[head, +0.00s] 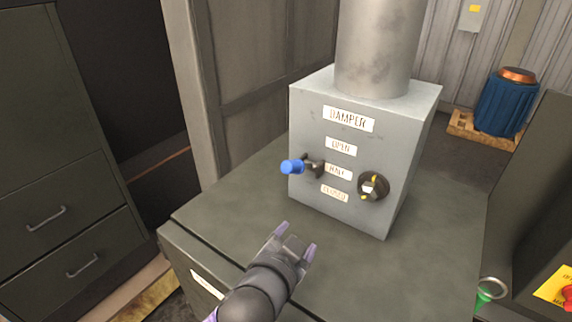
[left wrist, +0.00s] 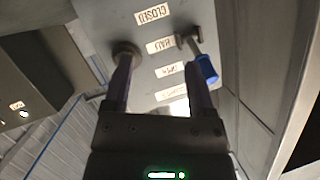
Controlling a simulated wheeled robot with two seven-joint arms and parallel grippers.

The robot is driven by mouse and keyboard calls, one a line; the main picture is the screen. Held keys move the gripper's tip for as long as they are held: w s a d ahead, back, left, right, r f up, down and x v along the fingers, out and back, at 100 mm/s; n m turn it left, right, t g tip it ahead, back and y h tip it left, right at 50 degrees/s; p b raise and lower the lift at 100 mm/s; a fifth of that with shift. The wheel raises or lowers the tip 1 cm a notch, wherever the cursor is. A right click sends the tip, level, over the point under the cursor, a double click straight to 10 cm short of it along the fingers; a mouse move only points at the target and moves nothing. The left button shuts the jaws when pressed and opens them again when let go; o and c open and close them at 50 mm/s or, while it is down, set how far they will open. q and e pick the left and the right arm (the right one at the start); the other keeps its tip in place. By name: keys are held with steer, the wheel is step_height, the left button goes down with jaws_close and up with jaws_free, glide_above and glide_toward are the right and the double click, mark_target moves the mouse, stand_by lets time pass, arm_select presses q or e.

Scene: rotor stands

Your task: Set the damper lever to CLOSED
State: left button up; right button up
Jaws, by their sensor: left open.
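The grey damper box (head: 345,165) stands on the cabinet top, with labels reading DAMPER, OPEN, HALF and CLOSED from top to bottom. The damper lever (head: 293,166) has a blue grip and sticks out at the box's left side, level with the HALF label (head: 338,172). The CLOSED label (head: 335,193) is below it. My left gripper (head: 297,240) is open and empty, below and in front of the lever. In the left wrist view, the blue grip (left wrist: 206,68) shows by the right finger of the gripper (left wrist: 160,72); I cannot tell whether they touch. My right gripper is out of view.
A black rotary knob (head: 373,187) with yellow marks sits on the box's right front. A metal duct (head: 378,45) rises from the box top. The green cabinet top (head: 240,205) is clear around the box. A wall post (head: 195,90) stands behind left.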

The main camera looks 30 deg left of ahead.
arm_select(q)
steer(key=w+d+r+m+t+h, duration=0.25)
steer(key=r+m+t+h, duration=0.2)
steer(key=r, duration=0.35)
steer(key=w+d+r+m+t+h, duration=0.2)
steer(key=d+r+m+t+h, duration=0.15)
steer(key=r+m, duration=0.35)
steer(key=s+d+r+m+g+h, duration=0.1)
steer(key=d+r+m+g+h, duration=0.4)
steer(key=m+h, duration=0.45)
steer(key=m+g+y, duration=1.2)
steer(key=g+y, duration=0.1)
steer(key=y, duration=0.3)
glide_toward(287, 164)
steer(key=f, duration=0.1)
steer(key=p+x, duration=0.3)
steer(key=x, duration=0.5)
steer(key=shift+w+f, duration=0.25)
steer(key=shift+f, duration=0.05)
steer(key=shift+w+f, duration=0.2)
steer(key=shift+f, duration=0.3)
jaws_close()
